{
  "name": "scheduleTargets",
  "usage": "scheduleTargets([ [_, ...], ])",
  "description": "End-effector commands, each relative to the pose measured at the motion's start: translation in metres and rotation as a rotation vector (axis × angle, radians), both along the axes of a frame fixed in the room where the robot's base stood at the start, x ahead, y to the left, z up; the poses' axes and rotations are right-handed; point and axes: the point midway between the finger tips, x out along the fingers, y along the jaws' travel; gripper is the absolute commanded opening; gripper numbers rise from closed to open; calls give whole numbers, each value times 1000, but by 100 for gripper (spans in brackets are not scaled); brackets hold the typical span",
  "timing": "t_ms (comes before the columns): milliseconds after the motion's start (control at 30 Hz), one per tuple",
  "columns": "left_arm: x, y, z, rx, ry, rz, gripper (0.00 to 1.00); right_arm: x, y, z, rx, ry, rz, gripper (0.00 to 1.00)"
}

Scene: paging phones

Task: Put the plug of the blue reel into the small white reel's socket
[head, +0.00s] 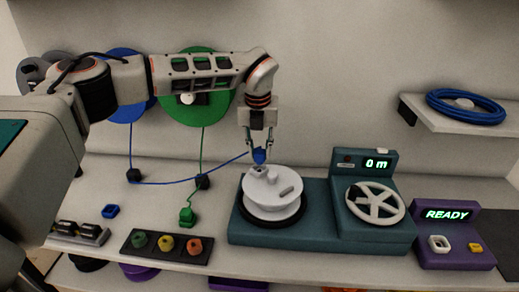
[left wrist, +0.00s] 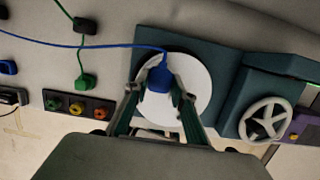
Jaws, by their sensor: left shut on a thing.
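My left gripper (head: 258,150) is shut on the blue plug (head: 259,157), whose blue cable trails left. The plug is just above the small white reel (head: 270,193), over its upper left part, where a small raised socket (head: 260,171) shows. In the left wrist view the plug (left wrist: 159,77) sits between the fingers in front of the white reel (left wrist: 204,88). I cannot tell whether the plug touches the socket. The blue cable runs past a black guide to the blue reel (head: 124,111), partly hidden behind my arm. My right gripper is not in view.
The white reel stands on a teal machine (head: 330,232) with a handwheel (head: 375,203) and a "0 m" display (head: 376,163). A green plug (head: 187,217) hangs from the green reel (head: 205,113). A socket strip (head: 166,246) lies left. A purple "READY" box (head: 452,238) stands right.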

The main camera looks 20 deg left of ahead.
Motion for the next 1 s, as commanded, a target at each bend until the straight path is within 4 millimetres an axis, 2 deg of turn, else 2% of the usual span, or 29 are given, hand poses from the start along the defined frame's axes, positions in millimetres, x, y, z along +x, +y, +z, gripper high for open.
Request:
scheduleTargets([
  [1000,0,0,-19,0,1,0,9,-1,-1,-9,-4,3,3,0],
])
